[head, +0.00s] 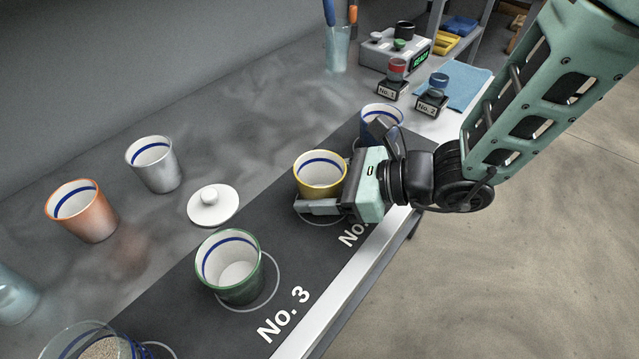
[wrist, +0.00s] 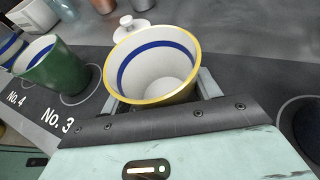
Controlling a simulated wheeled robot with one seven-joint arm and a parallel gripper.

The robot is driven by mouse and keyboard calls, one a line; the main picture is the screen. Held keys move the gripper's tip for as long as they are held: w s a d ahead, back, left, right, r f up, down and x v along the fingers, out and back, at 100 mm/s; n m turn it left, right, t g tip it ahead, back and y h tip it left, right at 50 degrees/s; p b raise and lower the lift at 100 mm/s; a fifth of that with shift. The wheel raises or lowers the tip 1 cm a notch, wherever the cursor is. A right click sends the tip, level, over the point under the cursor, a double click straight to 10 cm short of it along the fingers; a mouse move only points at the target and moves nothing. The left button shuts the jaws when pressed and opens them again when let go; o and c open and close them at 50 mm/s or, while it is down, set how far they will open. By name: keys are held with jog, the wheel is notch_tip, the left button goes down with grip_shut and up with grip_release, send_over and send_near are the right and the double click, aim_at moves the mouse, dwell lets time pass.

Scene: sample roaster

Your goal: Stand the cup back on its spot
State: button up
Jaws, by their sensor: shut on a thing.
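A yellow-rimmed cup (head: 320,178) stands upright between the fingers of my gripper (head: 322,200). In the wrist view the cup (wrist: 155,70) is empty inside, with a blue ring, and the gripper (wrist: 155,95) has a finger on each side of it. My gripper is shut on it. Below the cup, part of a white spot ring (head: 318,219) shows on the dark mat (head: 285,240); the fingers and cup hide the rest. I cannot tell whether the cup's base touches the mat. The mat's label beside it is partly hidden by my gripper.
A green cup (head: 232,268) stands off-centre on its ring by No. 3. A blue cup (head: 381,118) is behind my gripper. A white lid (head: 213,204), an orange cup (head: 82,212) and a grey cup (head: 154,165) stand left of the mat.

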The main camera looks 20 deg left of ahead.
jog(key=shift+s+a+f, duration=0.2)
jog(key=shift+a, duration=0.05)
jog(key=o, duration=1.2)
jog(key=shift+s+a, duration=0.1)
jog(key=shift+r, duration=0.15)
